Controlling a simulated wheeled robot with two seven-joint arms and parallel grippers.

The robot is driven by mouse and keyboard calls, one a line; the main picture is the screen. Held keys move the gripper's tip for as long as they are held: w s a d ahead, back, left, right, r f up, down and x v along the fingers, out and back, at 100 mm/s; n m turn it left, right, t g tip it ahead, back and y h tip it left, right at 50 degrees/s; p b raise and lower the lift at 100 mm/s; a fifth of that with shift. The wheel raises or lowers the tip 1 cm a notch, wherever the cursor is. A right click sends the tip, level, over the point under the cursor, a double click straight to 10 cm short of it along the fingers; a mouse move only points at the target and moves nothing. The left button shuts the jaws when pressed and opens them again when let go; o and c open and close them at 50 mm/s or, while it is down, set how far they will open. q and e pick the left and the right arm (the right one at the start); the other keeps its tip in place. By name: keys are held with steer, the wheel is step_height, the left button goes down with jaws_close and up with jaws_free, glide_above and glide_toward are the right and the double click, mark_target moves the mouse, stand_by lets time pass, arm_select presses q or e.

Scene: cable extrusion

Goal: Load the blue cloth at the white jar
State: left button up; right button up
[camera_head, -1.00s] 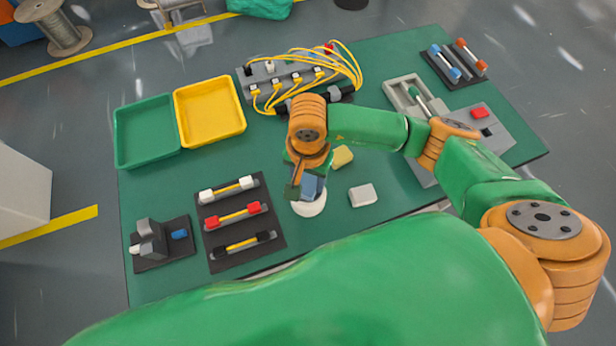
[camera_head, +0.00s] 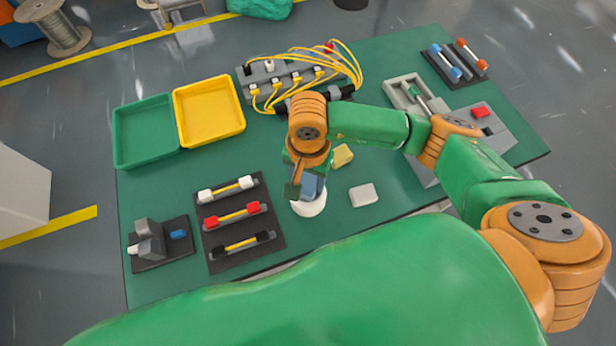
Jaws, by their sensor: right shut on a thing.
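The blue cloth (camera_head: 309,188) is a small blue-grey piece held in my right gripper (camera_head: 299,183). It is over the white jar (camera_head: 310,207), a round white piece near the table's front middle. The gripper hides part of the cloth and the back of the jar. I cannot tell whether the cloth touches the jar. My left gripper is not in view.
A yellow block (camera_head: 342,156) and a white block (camera_head: 362,195) lie right of the jar. A black mat (camera_head: 219,251) with several cables is to the left. Green (camera_head: 117,139) and yellow (camera_head: 239,105) trays lie further back. A connector panel (camera_head: 248,71) with yellow cables is behind.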

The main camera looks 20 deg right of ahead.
mark_target(308, 181)
steer(key=shift+s, duration=0.1)
stand_by(0.4)
steer(key=shift+r+p, duration=2.1)
steer(key=shift+r, duration=1.4)
